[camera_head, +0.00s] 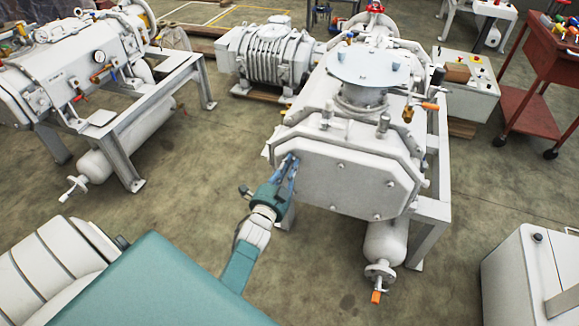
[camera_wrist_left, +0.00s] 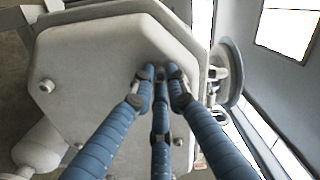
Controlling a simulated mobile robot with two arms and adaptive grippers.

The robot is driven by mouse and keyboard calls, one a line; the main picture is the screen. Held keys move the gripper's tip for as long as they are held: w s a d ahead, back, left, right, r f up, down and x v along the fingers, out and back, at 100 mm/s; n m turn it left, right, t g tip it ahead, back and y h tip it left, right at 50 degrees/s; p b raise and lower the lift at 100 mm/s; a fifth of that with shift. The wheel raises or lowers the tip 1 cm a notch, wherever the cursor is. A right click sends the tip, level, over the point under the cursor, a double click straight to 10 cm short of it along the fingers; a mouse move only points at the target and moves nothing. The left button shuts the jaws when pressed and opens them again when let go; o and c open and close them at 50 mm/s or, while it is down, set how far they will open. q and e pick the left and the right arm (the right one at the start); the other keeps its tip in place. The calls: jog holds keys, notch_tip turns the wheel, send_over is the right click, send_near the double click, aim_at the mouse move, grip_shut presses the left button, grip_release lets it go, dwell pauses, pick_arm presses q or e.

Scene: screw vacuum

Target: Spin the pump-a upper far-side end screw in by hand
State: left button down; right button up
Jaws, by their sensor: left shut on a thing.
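The white pump (camera_head: 345,140) stands on a frame, its flat end cover (camera_head: 345,190) facing me. My left gripper (camera_head: 292,162) reaches the upper left corner of that cover in the head view. In the left wrist view its blue three-fingered tips (camera_wrist_left: 162,75) are drawn together against the cover (camera_wrist_left: 95,75). They are shut on the end screw, which the fingers hide almost wholly, so I cannot tell how deep it sits. My right gripper is not in view.
A grey cylinder with an orange-handled valve (camera_head: 376,297) hangs below the cover. A second white machine (camera_head: 80,70) stands at left, a red tool cart (camera_head: 540,70) at far right and a white cabinet (camera_head: 525,275) at lower right. Floor between them is clear.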

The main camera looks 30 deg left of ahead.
pick_arm(q)
jog(key=shift+s+f+m, duration=0.1)
jog(key=shift+f+m, duration=0.15)
jog(key=shift+m, duration=0.65)
jog(key=c, duration=1.7)
grip_release()
jog(key=shift+c, duration=0.2)
jog(key=shift+r, duration=0.15)
jog(key=v, duration=1.2)
jog(key=shift+s, duration=0.1)
